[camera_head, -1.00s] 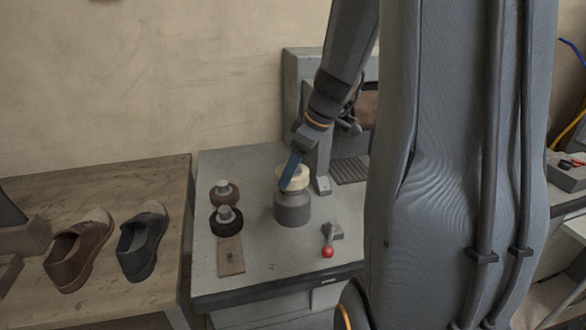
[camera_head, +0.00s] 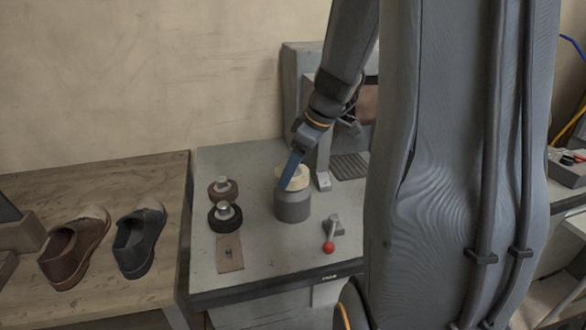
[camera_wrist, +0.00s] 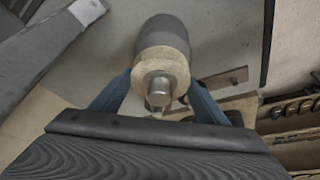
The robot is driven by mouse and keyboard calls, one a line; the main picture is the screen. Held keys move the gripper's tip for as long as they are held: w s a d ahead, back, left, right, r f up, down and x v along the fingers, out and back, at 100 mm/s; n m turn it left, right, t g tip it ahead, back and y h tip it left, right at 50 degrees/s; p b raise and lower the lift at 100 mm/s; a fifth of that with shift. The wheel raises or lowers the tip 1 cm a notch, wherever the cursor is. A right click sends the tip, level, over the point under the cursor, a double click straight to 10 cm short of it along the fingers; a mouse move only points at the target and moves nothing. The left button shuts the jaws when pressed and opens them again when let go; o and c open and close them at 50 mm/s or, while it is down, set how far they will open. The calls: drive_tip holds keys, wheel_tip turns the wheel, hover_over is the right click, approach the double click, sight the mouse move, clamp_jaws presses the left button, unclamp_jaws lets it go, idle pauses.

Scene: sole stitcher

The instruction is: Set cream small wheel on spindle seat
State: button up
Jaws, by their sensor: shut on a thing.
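The cream small wheel (camera_head: 295,176) is at the top of a grey cylindrical seat (camera_head: 293,208) on the machine table. My gripper (camera_head: 287,184) reaches down from above, its blue fingers shut on the wheel. In the wrist view the wheel (camera_wrist: 150,68) is between the two fingers, with a metal hub (camera_wrist: 159,90) facing the camera. The grey cylinder (camera_wrist: 162,32) lies directly beyond it. The wheel looks roughly level in the head view. I cannot tell whether it touches the cylinder or is just above it.
A brown wheel (camera_head: 223,190) and a black wheel (camera_head: 225,218) stand left of the cylinder, beside a small brown plate (camera_head: 230,254). A red-knobbed lever (camera_head: 329,247) is at the right. Shoes (camera_head: 139,240) lie on the wooden bench (camera_head: 120,290).

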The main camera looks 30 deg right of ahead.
drive_tip(key=o, duration=1.3)
drive_tip(key=shift+b+v, duration=0.3)
drive_tip(key=shift+v, duration=3.6)
